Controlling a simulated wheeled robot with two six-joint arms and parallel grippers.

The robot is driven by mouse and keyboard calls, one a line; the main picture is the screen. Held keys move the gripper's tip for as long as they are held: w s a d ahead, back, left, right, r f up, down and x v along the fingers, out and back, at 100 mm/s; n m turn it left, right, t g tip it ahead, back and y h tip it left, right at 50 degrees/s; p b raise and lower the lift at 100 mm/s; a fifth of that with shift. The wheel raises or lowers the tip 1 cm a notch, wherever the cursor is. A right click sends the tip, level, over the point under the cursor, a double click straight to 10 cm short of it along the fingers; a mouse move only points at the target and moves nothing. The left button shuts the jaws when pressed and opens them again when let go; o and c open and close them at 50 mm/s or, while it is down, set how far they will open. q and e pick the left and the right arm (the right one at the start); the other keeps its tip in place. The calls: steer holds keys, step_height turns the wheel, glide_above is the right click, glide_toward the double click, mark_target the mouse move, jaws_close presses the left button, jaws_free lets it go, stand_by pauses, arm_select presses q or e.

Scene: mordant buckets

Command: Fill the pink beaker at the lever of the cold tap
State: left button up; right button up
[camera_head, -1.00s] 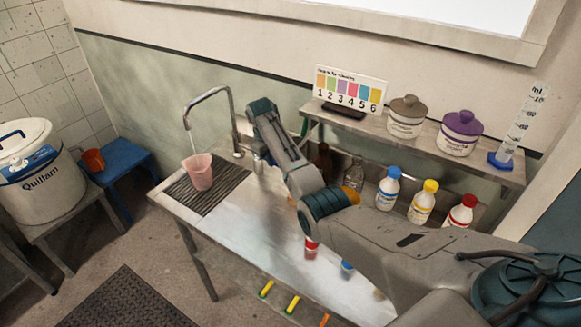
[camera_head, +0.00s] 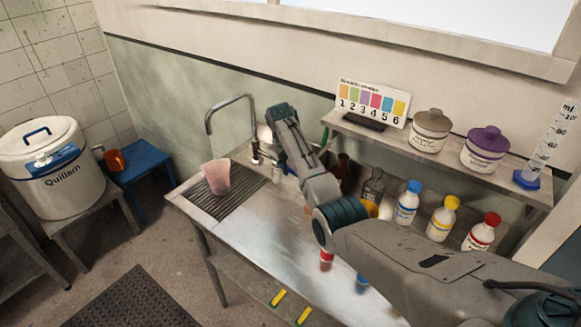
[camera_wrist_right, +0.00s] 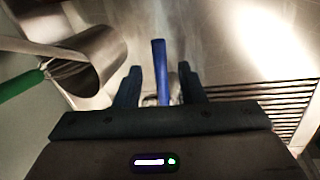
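The pink beaker (camera_head: 216,177) stands upright on the ribbed drain grate (camera_head: 238,199) at the left of the steel counter, beneath the tap spout (camera_head: 209,122). No water stream shows from the spout now. I cannot tell the water level in the beaker. My right gripper (camera_wrist_right: 160,70) is at the tap's base; in the head view its fingertips are hidden behind my arm. In the right wrist view its two fingers stand apart, either side of the blue lever (camera_wrist_right: 159,58), with gaps showing. My left gripper is out of view.
On the shelf (camera_head: 400,142) stand a number card (camera_head: 372,103), two lidded jars and a measuring cylinder (camera_head: 551,147). Several capped bottles (camera_head: 408,202) stand at the counter's back right.

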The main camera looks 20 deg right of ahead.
step_height(320, 180, up, 10)
steer(key=a+b, duration=0.2)
steer(key=b, duration=0.1)
steer(key=shift+s+f, duration=0.15)
steer(key=shift+s, duration=0.25)
stand_by(6.8)
